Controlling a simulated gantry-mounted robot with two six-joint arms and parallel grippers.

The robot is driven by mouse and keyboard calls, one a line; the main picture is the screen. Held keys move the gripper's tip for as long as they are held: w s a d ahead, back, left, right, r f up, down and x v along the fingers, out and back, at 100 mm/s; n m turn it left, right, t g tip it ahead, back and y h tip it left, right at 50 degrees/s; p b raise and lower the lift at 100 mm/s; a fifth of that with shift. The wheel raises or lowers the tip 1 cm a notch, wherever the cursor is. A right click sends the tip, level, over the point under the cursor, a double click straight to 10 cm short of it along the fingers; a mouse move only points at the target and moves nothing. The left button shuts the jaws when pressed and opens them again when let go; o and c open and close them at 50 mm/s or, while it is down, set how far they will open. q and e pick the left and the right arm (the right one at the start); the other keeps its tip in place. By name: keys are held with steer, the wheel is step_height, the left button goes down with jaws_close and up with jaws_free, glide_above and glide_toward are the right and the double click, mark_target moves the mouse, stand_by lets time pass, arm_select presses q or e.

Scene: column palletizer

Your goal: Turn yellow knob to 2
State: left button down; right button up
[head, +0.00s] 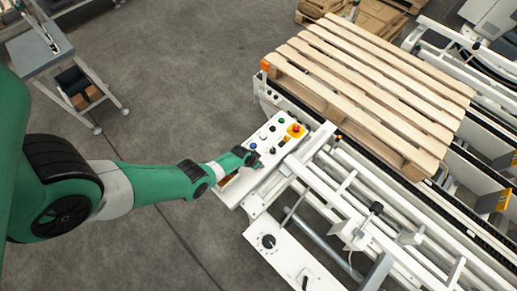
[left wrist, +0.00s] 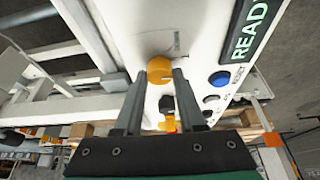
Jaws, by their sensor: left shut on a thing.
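The yellow knob (left wrist: 160,69) is on the white control panel (left wrist: 200,45), between the fingertips of my left gripper (left wrist: 160,78) in the left wrist view. The two dark fingers are shut on it, one on each side. A pale line shows on the knob's face, but I cannot read a position number. In the head view my left gripper (head: 250,158) is over the panel (head: 225,192), and the arm hides the knob. My right gripper is in neither view.
A red emergency stop (head: 296,130) on a yellow base, a blue button (left wrist: 219,79) and a black knob (left wrist: 166,103) are nearby. A READY display (left wrist: 250,30) is beside the knob. A wooden pallet (head: 370,80) lies on the conveyor behind.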

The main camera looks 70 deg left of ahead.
arm_select(q)
steer(key=m+h+b, duration=0.1)
steer(key=m, duration=0.1)
steer(key=m+b, duration=0.1)
steer(key=m, duration=0.1)
steer(key=shift+a+f+h, duration=0.1)
steer(key=shift+f+h, duration=0.1)
steer(key=shift+h, duration=0.2)
steer(key=shift+r+m+h+b, duration=0.1)
steer(key=shift+m+h+b, duration=0.5)
steer(key=shift+m, duration=1)
steer(key=c, duration=0.5)
jaws_free()
